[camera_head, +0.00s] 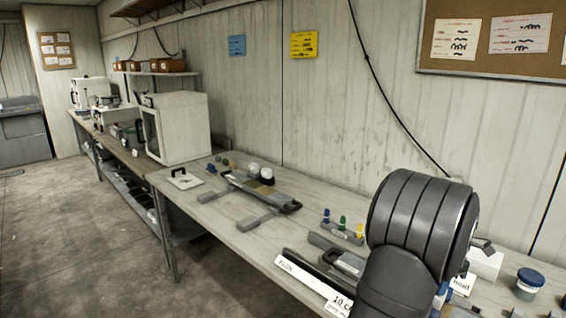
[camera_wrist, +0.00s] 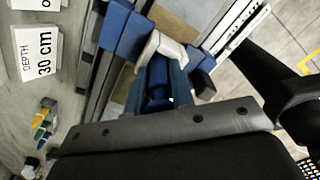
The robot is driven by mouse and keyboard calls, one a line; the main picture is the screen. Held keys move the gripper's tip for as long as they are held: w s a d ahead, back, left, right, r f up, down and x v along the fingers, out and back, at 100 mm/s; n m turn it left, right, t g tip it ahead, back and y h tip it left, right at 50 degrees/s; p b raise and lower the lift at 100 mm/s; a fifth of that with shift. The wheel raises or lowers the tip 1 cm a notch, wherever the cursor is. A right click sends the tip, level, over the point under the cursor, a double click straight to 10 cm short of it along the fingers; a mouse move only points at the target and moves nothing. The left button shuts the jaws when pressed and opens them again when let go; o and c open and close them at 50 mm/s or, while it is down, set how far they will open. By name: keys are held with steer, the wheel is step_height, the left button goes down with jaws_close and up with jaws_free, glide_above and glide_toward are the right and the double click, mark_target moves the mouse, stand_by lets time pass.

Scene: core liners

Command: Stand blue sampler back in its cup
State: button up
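A small rack (camera_head: 335,243) on the bench, left of my arm in the head view, holds a blue-topped piece (camera_head: 326,216), a green-topped piece (camera_head: 342,223) and a yellow-topped piece (camera_head: 360,231). Similar small coloured pieces (camera_wrist: 42,122) show at the left of the wrist view. A dark blue cylindrical piece (camera_wrist: 157,85) lies directly in front of my gripper (camera_wrist: 162,65) in the wrist view. I cannot tell whether it is the sampler or whether it is gripped. My gripper is mostly hidden behind my arm in the head view. I cannot pick out the sampler's cup.
Blue blocks (camera_wrist: 122,30) and long grey trays lie close to my gripper. A "30 cm" depth card (camera_wrist: 42,50) stands nearby. A blue-lidded jar (camera_head: 528,284) stands right of my arm.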

steer(key=shift+r, duration=4.25)
jaws_close()
